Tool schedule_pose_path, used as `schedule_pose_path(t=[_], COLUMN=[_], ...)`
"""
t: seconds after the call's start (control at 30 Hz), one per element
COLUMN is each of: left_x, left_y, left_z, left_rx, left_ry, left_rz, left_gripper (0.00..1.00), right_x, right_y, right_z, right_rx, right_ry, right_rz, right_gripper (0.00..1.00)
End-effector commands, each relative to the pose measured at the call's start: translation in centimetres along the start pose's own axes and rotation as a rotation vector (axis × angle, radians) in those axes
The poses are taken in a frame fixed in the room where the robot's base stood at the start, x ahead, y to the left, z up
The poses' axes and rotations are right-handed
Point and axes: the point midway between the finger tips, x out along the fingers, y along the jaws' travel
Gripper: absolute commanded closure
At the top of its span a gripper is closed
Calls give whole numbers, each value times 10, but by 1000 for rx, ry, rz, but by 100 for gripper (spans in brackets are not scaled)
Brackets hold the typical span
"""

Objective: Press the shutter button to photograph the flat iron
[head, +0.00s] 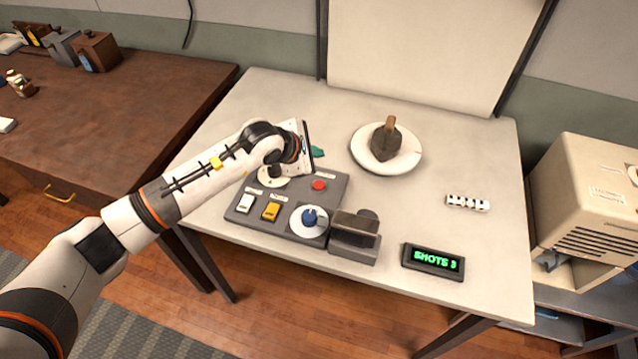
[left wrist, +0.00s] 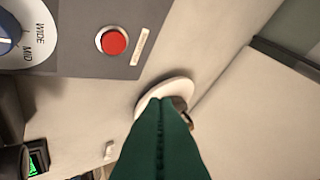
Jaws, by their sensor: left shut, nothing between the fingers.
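The flat iron (head: 387,139), dark with a wooden handle, rests on a round white turntable (head: 362,161) on the table. A grey control panel (head: 240,214) has a red button (head: 319,185), a white switch, a yellow switch and a blue dial. The red button shows large in the left wrist view (left wrist: 114,42). A dark camera-like block (head: 355,240) stands at the panel's right end. My left gripper (head: 318,152) is shut and empty, above and behind the panel's far edge, apart from the button. Its green fingers (left wrist: 160,140) cover part of the turntable in the wrist view. My right gripper is not seen.
A small display (head: 433,261) reads SHOTS 3. A white marked block (head: 467,203) lies at the table's right. A white backdrop (head: 425,50) hangs behind. A beige machine (head: 590,190) stands to the right, a brown table (head: 130,110) to the left. The table's front right is mostly clear.

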Motion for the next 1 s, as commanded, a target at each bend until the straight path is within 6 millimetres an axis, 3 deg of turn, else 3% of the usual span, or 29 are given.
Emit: schedule_pose_path(t=[0.47, 1.0], left_x=[10, 60], left_y=[8, 44], left_z=[6, 42], left_rx=[-4, -4], left_ry=[4, 6], left_rz=[2, 1], left_gripper=[100, 100], right_x=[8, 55], right_y=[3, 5], right_z=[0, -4], right_rx=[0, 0], right_ry=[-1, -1], right_rz=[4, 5], right_gripper=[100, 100])
